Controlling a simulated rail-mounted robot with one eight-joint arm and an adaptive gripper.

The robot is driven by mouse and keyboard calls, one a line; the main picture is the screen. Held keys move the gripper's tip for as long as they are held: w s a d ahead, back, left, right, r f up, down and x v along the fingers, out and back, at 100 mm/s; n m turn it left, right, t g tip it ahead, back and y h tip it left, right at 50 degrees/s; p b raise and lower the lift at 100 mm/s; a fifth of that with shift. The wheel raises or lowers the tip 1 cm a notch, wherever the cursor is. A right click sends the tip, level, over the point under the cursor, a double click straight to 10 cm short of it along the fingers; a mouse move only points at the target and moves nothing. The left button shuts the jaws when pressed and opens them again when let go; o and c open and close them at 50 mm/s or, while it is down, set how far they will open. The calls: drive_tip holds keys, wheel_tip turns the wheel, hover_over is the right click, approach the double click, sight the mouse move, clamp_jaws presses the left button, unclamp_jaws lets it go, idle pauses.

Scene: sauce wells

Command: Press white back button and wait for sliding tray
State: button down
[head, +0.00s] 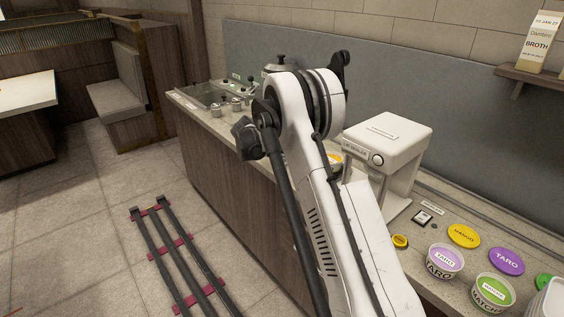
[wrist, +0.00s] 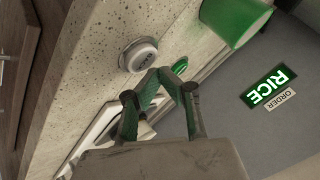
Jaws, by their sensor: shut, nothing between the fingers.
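In the wrist view a round white button (wrist: 139,54) in a grey collar stands on the speckled counter, with small dark markings on its face. My gripper (wrist: 163,76) is shut and empty, with its green-tinted fingers meeting just right of and below the button in the picture. I cannot tell whether the tips touch anything. A white-framed piece (wrist: 92,128), possibly the sliding tray, lies on the counter, partly hidden behind my gripper.
A green cup (wrist: 235,18), a small green light (wrist: 180,66) and a lit RICE sign (wrist: 267,86) are close by. In the head view a white sealer machine (head: 390,133), a taro cup (head: 445,261) and several lids and cups stand at right.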

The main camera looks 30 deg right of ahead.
drive_tip(key=shift+f+b, duration=0.45)
drive_tip(key=shift+b, duration=0.1)
